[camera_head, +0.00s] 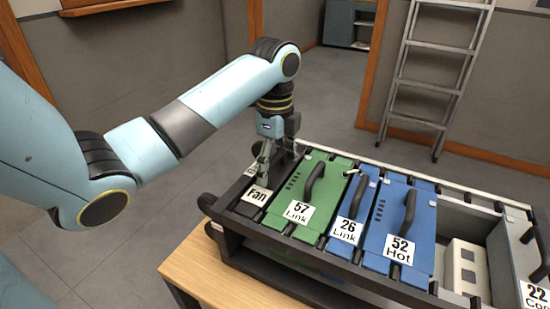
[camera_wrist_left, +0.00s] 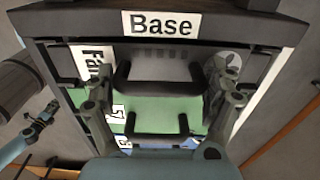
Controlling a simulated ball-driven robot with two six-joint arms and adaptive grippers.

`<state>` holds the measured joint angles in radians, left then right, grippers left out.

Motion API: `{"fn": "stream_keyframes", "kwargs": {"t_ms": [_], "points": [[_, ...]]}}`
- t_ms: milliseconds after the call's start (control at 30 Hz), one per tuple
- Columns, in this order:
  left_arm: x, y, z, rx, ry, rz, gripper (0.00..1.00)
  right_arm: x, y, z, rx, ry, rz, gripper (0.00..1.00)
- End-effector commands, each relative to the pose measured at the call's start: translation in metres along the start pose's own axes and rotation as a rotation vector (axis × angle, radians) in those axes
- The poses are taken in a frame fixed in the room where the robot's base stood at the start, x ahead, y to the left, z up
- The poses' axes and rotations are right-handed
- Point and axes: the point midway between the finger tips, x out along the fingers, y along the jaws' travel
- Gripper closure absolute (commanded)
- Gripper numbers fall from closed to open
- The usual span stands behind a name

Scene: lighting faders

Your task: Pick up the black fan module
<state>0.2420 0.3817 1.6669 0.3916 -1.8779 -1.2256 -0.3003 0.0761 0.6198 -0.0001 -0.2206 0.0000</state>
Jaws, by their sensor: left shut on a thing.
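The black fan module, with a white "Fan" label (camera_head: 257,195), sits at the left end of the rack, left of the green module (camera_head: 320,185). My left gripper (camera_head: 266,165) reaches down over it from above, and its arm hides part of the module. In the left wrist view the "Fan" label (camera_wrist_left: 93,62) shows at the left, and the module's black handle (camera_wrist_left: 165,78) lies between the fingers of my left gripper (camera_wrist_left: 163,88). The fingers are shut on the fan module. A small jaw-like part (camera_wrist_left: 40,120) at the left edge may be my right gripper; its jaws are unclear.
The green "57 Link" module stands beside the fan module, then blue modules "26 Link" (camera_head: 350,195) and "52 Hot" (camera_head: 395,235). The rack's "Base" label (camera_wrist_left: 162,24) is at its end. A wooden table (camera_head: 205,270) is below. A ladder (camera_head: 430,75) leans at the back.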

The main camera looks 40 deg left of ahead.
Motion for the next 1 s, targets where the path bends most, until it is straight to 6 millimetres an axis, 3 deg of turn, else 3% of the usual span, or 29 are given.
{"fn": "stream_keyframes", "kwargs": {"t_ms": [167, 333, 467, 1000], "points": [[-0.022, -0.002, 0.000, 0.001, 0.001, -0.008, 0.71, -0.004, 0.001, -0.001, 0.000, 0.001, 0.000, 0.60], [-0.057, -0.002, 0.000, 0.001, -0.001, -0.009, 0.71, -0.011, 0.002, -0.002, 0.000, 0.002, 0.001, 0.60], [-0.086, -0.002, 0.000, 0.001, 0.001, -0.007, 0.71, -0.030, 0.005, -0.006, -0.001, 0.007, 0.003, 0.60], [-0.127, -0.001, 0.000, 0.001, 0.001, -0.004, 0.71, -0.078, 0.012, -0.015, -0.002, 0.017, 0.007, 0.60]]}}
